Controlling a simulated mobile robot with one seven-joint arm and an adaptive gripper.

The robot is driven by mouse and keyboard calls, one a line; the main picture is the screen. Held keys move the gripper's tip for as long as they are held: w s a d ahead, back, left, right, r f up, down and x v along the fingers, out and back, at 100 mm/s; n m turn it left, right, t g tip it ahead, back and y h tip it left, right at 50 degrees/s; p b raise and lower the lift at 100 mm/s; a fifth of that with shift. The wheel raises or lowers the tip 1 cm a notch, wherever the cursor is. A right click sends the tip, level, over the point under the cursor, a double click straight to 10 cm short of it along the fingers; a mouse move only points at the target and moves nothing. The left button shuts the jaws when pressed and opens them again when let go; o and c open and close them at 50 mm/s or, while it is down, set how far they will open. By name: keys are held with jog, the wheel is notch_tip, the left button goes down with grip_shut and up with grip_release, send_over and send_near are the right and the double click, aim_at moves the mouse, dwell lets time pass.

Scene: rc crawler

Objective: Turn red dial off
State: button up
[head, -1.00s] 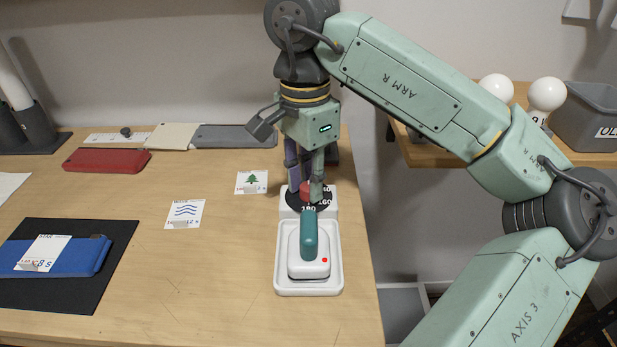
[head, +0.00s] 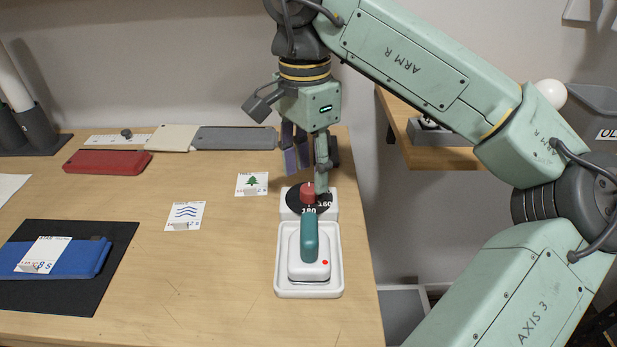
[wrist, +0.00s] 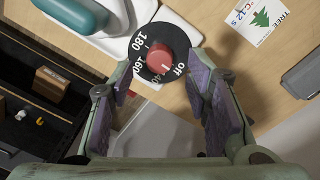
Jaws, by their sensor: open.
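The red dial (head: 308,192) stands on a round black scale disc (head: 296,203) at the back of a white base. In the wrist view, the red dial (wrist: 160,59) sits on the black disc, with 180, 160 and OFF printed around it. The OFF print is at the dial's lower right there. A pale mark shows near the dial's lower edge, but I cannot tell its exact setting. My gripper (head: 306,177) is open and empty, just above and behind the dial. In the wrist view, its two purple-padded fingers (wrist: 160,82) are spread, with the dial beyond their tips.
A white iron with a teal handle (head: 309,237) rests in a white tray (head: 280,285) in front of the dial. The table's right edge is close by.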

aim_at(307, 186)
notch_tip(307, 186, up, 9)
jog(key=shift+w, duration=0.15)
jog(key=shift+a, duration=0.1)
dwell(0.3)
